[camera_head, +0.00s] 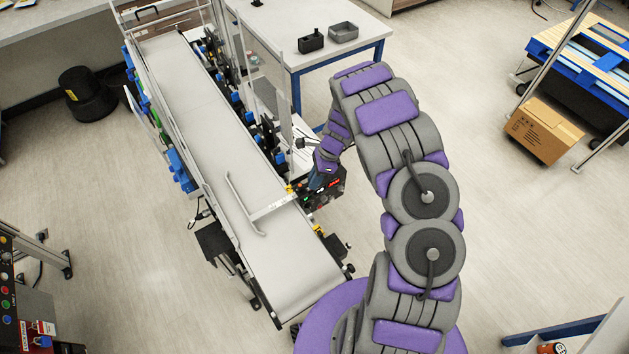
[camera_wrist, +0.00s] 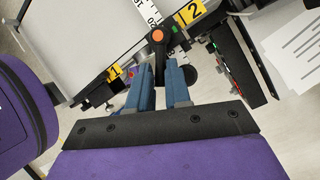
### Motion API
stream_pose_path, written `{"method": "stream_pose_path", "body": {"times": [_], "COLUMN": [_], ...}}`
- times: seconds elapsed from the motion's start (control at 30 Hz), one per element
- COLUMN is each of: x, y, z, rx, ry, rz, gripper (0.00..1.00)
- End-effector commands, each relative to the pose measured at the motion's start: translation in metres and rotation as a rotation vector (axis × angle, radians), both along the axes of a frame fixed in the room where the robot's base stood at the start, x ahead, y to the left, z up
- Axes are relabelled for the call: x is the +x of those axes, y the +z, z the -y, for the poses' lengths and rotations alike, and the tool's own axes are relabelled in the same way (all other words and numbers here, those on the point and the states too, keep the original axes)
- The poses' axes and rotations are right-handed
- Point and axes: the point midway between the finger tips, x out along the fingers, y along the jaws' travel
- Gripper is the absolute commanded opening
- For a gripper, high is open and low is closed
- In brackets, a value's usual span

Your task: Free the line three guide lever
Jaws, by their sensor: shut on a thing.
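A black lever with an orange round cap (camera_wrist: 157,36) shows in the wrist view at the belt's edge, between yellow plates marked 1 (camera_wrist: 115,72) and 2 (camera_wrist: 191,12). My gripper (camera_wrist: 165,68) has its two blue fingers closed around the lever's lower part. The fingers hide part of it. In the head view my gripper (camera_head: 316,182) is at the right side of the conveyor, beside a white guide bar (camera_head: 272,207) lying across the belt. The lever is too small to make out clearly there.
The conveyor belt (camera_head: 205,110) is bare apart from the guide. Black units with blue parts line its right side. A white table (camera_head: 300,30) with two small bins stands behind. A cardboard box (camera_head: 540,130) lies far right. The floor between is clear.

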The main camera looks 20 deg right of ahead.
Motion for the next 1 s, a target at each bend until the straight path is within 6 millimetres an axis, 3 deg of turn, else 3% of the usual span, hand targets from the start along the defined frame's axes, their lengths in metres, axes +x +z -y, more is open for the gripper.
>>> {"method": "stream_pose_path", "body": {"times": [0.03, 0.23, 0.27, 0.33, 0.57, 1.0], "x": [-0.013, -0.012, -0.012, -0.012, 0.002, 0.001], "y": [-0.016, -0.016, -0.016, -0.016, -0.015, 0.023], "z": [0.001, 0.001, 0.001, 0.001, 0.003, 0.016], "rx": [-0.009, -0.009, -0.009, -0.009, -0.005, -0.004], "ry": [0.011, 0.012, 0.011, 0.011, 0.005, 0.001], "rz": [-0.030, -0.030, -0.030, -0.030, -0.024, -0.002], "gripper": [0.00, 0.00, 0.21, 0.26, 0.26, 0.26]}}
